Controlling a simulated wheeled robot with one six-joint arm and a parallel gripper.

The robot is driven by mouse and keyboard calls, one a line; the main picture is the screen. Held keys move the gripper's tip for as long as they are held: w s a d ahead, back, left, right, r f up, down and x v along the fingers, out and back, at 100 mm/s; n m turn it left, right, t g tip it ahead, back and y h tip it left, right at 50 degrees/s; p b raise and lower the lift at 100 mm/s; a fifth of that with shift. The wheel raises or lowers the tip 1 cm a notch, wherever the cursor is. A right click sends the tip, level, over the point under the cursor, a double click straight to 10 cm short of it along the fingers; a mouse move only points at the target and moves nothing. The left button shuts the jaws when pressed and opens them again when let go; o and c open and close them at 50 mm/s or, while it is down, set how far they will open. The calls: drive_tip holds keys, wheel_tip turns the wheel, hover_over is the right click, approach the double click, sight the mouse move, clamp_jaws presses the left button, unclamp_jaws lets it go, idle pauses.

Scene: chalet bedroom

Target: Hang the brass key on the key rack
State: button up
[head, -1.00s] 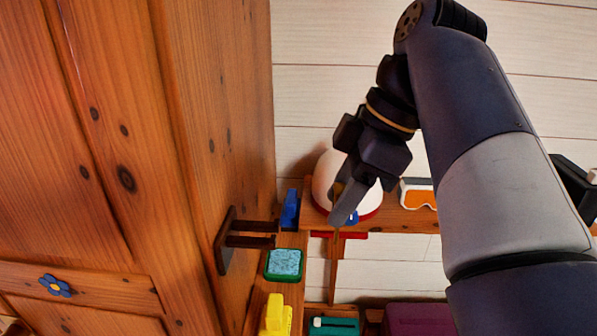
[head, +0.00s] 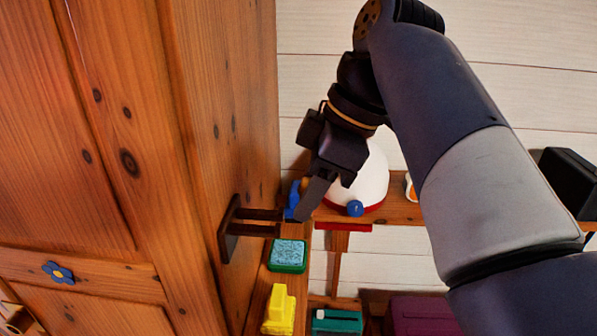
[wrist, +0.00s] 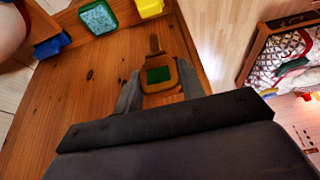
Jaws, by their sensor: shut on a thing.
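The brass key (wrist: 160,76) is clamped between the two fingers of my gripper (wrist: 159,90) in the wrist view. Its broad head has a green patch in the middle, and its narrow shaft points away from the gripper. In the head view my gripper (head: 304,212) hides most of the key. The key rack (head: 229,230) is a dark wooden plate on the wardrobe side with dark pegs pointing right. My gripper is just right of the peg ends, with a small gap in the picture; depth is hard to judge. I cannot make out the rack in the wrist view.
The wooden wardrobe (head: 215,120) fills the left. Beside and below the rack, a shelf holds a green-rimmed box with a blue top (head: 288,256), a yellow object (head: 279,310) and a blue object (head: 292,198). A white dome with a red base (head: 372,180) stands behind my gripper.

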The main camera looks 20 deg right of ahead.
drive_tip(key=w+a+f, duration=0.1)
drive_tip(key=w+a, duration=0.1)
drive_tip(key=a, duration=0.4)
idle(0.6)
drive_tip(key=o, duration=1.1)
drive_tip(key=shift+c, duration=0.2)
drive_tip(key=shift+r, duration=0.1)
drive_tip(key=w+v, duration=0.1)
drive_tip(key=v, duration=0.6)
drive_tip(key=shift+s, duration=0.45)
drive_tip(key=shift+d+r, duration=0.1)
